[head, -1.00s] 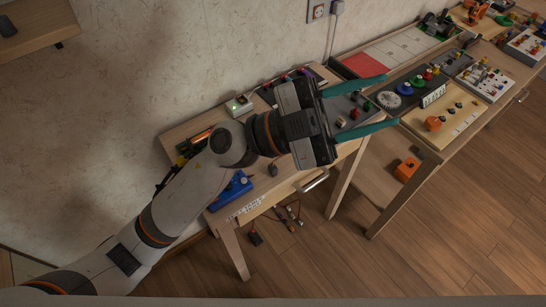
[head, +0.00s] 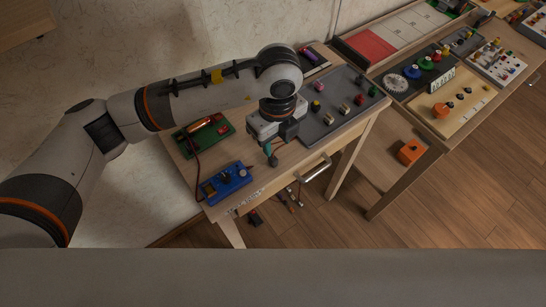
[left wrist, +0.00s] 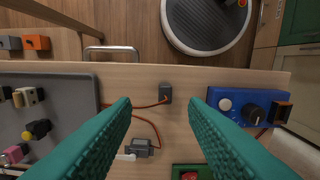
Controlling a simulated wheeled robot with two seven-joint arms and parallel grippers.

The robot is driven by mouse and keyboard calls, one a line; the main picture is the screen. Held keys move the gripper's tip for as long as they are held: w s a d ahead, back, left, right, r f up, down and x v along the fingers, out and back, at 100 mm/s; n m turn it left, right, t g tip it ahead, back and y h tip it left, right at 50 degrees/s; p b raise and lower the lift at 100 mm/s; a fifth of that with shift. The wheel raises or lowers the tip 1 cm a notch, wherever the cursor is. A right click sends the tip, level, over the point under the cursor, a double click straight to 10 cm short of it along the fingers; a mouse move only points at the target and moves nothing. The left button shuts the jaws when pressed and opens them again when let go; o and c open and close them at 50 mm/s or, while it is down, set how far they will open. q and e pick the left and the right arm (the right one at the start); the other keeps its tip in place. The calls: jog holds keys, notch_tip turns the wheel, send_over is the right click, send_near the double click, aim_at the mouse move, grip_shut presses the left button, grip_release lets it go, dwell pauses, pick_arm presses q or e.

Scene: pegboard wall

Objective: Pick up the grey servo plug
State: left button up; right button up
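The grey servo plug (left wrist: 165,91) is a small dark grey block near the front edge of the wooden table. A red lead runs from it to a grey servo (left wrist: 140,147) with a white arm. My left gripper (left wrist: 161,106) is open, with teal fingers pointing down. In the left wrist view the plug lies between and slightly beyond the fingertips, with a gap on both sides. In the head view the left gripper (head: 270,153) is low over the table front, and the plug is hard to separate from the fingers. My right gripper is not in view.
A blue box with a knob (head: 226,183) stands left of the gripper, and a green board (head: 203,134) lies behind it. A grey panel with coloured knobs (head: 333,126) is to the right. A metal drawer handle (head: 317,168) sticks out in front.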

aim_at(273, 158)
pick_arm(q)
jog(key=f, duration=0.2)
jog(key=f+p, duration=0.1)
jog(key=a+f, duration=0.1)
jog(key=f, duration=0.1)
jog(key=shift+f, duration=0.35)
jog(key=shift+d+f, duration=0.15)
jog(key=shift+f, duration=0.3)
grip_shut()
